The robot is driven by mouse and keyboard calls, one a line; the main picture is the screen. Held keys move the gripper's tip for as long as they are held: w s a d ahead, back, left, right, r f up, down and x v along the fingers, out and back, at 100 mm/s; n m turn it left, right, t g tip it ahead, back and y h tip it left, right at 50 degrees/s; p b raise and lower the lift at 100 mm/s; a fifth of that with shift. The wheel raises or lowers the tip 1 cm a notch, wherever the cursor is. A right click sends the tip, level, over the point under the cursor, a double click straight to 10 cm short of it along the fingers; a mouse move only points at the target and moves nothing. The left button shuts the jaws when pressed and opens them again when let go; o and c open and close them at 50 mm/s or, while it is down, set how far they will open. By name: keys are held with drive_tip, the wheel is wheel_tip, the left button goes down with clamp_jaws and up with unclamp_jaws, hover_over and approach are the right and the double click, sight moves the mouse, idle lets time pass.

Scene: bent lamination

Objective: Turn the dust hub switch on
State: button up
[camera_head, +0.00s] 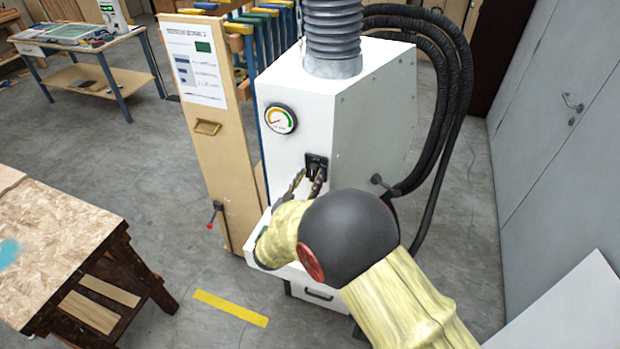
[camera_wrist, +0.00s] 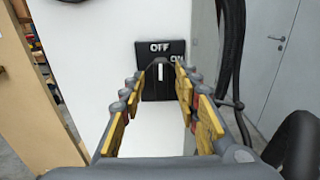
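The dust hub (camera_head: 360,120) is a white cabinet with a black switch plate (camera_head: 311,158) on its front face. In the wrist view the plate (camera_wrist: 180,48) reads OFF at the top and ON at the upper right. Its dark knob (camera_wrist: 160,74) has a white mark pointing up at OFF. My gripper (camera_head: 312,172) is right at the switch, and its yellow-padded fingers (camera_wrist: 162,70) stand apart, one on each side of the knob. I cannot tell whether the fingertips touch the knob.
A round gauge (camera_head: 281,119) is above and left of the switch. A white ledge (camera_head: 262,250) juts out below. A wooden panel with a notice (camera_head: 196,62) stands at the left, black hoses (camera_head: 455,90) at the right. A workbench (camera_head: 50,240) is at the lower left.

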drive_tip(key=shift+w+d, duration=0.1)
drive_tip(key=shift+c, duration=1)
clamp_jaws()
